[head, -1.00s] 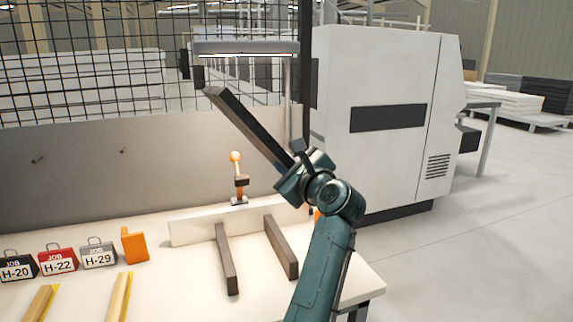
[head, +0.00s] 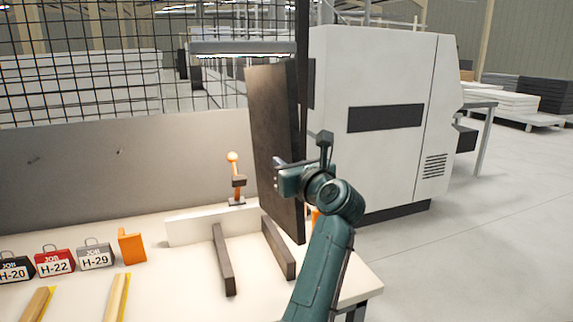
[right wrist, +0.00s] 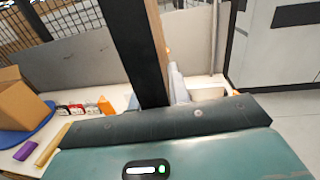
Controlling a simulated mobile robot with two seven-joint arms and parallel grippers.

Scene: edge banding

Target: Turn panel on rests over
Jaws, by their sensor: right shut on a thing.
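A dark brown panel (head: 272,125) stands nearly upright in the air in the head view, its broad face toward me, above the right part of the bench. My right gripper (head: 282,172) is shut on it near its right edge; the fingers are partly hidden. In the right wrist view the panel (right wrist: 142,50) shows nearly edge-on, rising from my gripper (right wrist: 165,95). Two dark rests, the left rest (head: 223,260) and the right rest (head: 278,248), lie apart on the bench with nothing on them. My left gripper is not in view.
A white fence (head: 205,226) with an orange-handled clamp (head: 236,185) stands behind the rests. Job tags (head: 95,257) and an orange block (head: 131,247) sit at the left, near wooden strips (head: 116,298). A white machine (head: 380,110) stands right of the bench (head: 185,290).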

